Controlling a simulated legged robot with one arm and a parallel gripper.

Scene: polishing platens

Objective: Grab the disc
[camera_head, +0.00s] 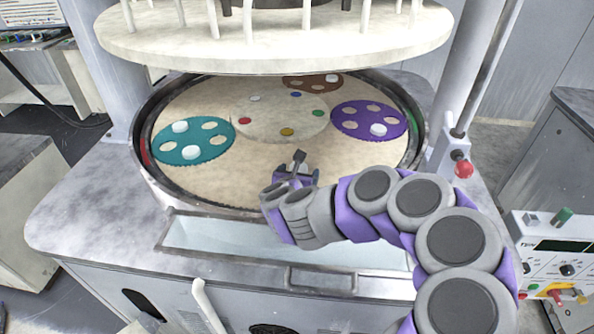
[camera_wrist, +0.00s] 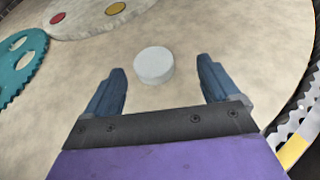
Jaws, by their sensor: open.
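A white disc (camera_wrist: 154,65) lies flat on the beige platen (camera_wrist: 190,25), seen in the wrist view. My gripper (camera_wrist: 161,68) is open, with its two blue fingers on either side of the disc near the fingertips. I cannot tell whether either finger touches it; gaps show on both sides. In the head view my gripper (camera_head: 299,165) is low over the near part of the platen (camera_head: 240,180), and the disc is hidden there behind it.
Teal (camera_head: 193,141), purple (camera_head: 368,120) and brown (camera_head: 311,82) carriers lie around the platen's centre, holding other white discs. A raised dark rim (camera_head: 200,198) surrounds the platen. A thick upper plate (camera_head: 275,45) hangs above. A red-knobbed lever (camera_head: 463,169) stands at right.

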